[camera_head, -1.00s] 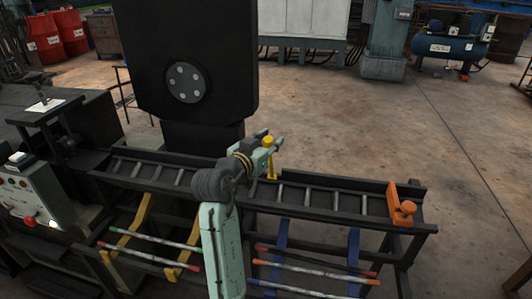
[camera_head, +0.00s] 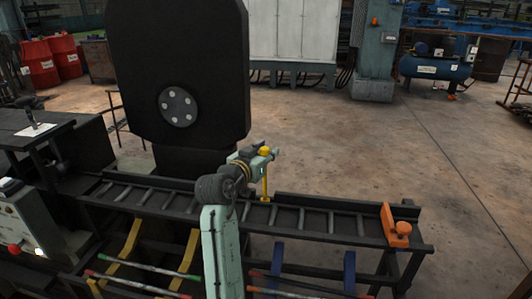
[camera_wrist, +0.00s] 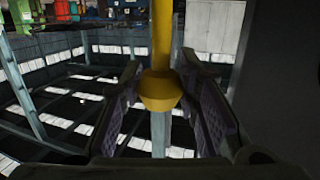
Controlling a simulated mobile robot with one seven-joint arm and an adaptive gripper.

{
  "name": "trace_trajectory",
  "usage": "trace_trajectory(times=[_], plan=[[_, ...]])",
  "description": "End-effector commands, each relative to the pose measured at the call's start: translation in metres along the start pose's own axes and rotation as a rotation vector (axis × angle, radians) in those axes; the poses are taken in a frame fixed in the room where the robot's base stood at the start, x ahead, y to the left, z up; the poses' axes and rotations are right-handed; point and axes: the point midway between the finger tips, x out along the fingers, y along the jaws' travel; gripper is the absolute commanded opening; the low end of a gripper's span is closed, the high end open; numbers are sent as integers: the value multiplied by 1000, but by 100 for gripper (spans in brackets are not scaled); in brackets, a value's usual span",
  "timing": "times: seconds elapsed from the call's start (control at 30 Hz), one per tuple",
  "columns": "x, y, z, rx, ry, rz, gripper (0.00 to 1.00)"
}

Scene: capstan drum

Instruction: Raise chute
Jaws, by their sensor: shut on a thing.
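A long dark trough with grey rollers (camera_head: 315,219), which I take as the chute, runs across the middle of the head view. A yellow post with a round knob (camera_head: 265,180) stands upright at its near-middle part. My gripper (camera_head: 264,153) is at the top of this post, shut on it around the knob. In the wrist view the yellow knob (camera_wrist: 160,92) sits between my two dark finger pads, with the yellow shaft running up the picture. My arm hides part of the trough.
A tall black machine body (camera_head: 180,60) with a grey hub stands behind the trough at left. An orange stop (camera_head: 395,228) sits at the trough's right end. Colour-tipped rods (camera_head: 140,284) lie on yellow and blue supports below.

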Motion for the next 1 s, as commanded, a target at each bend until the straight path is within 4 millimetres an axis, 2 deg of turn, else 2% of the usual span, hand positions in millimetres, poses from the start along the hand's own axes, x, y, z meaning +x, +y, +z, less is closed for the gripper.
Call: trace_trajectory(times=[0.1, 0.13, 0.4, 0.77, 0.87, 1.0], plan=[[-2, -4, 2, -2, -2, -7, 0], [-2, -4, 2, -2, -2, -7, 31], [-1, -2, 2, -2, -2, -4, 49], [-4, -1, 1, -1, -1, -3, 50], [-14, -2, 1, -1, -2, -4, 50], [-41, -3, 1, -2, 0, -6, 50]])
